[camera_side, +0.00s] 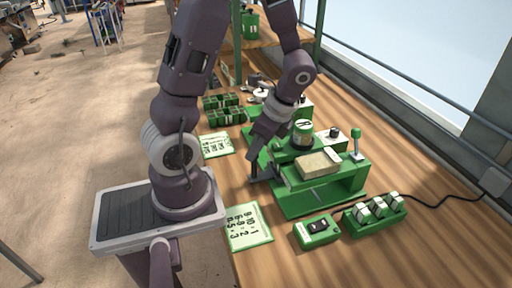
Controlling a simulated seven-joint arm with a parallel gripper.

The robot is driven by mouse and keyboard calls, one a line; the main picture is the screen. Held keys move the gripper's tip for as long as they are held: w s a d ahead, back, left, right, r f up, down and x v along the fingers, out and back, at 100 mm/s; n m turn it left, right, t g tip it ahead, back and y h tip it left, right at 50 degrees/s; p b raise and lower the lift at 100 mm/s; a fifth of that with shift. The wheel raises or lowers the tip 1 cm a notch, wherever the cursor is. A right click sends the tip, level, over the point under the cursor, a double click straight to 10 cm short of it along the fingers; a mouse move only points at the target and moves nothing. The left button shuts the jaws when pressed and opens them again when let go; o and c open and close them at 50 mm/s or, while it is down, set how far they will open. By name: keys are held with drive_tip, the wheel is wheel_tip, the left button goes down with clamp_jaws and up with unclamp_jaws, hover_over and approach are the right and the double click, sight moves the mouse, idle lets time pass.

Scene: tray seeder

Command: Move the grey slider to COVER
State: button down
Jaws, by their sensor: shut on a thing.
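The green tray seeder (325,191) stands on the wooden bench, with a beige block (319,164) on its top. My gripper (262,179) reaches down at the seeder's left end, close against its green body. Its jaws are shut on a small part there, which appears to be the grey slider. The slider is mostly hidden by the fingers, and its exact position and any COVER mark cannot be made out.
A lever with a green knob (356,134) rises at the seeder's back right. A green switch box (317,231) and a green block with several white pieces (373,212) stand in front. A number card (248,226) lies at the left edge. The right side of the bench is mostly clear.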

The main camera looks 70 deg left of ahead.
idle(0.9)
drive_tip(key=d, duration=1)
drive_tip(key=shift+d, duration=0.25)
drive_tip(key=shift+w, duration=0.1)
drive_tip(key=c, duration=1.3)
unclamp_jaws()
drive_tip(key=shift+d, duration=0.1)
drive_tip(key=shift+o, duration=0.2)
drive_tip(key=v, duration=0.7)
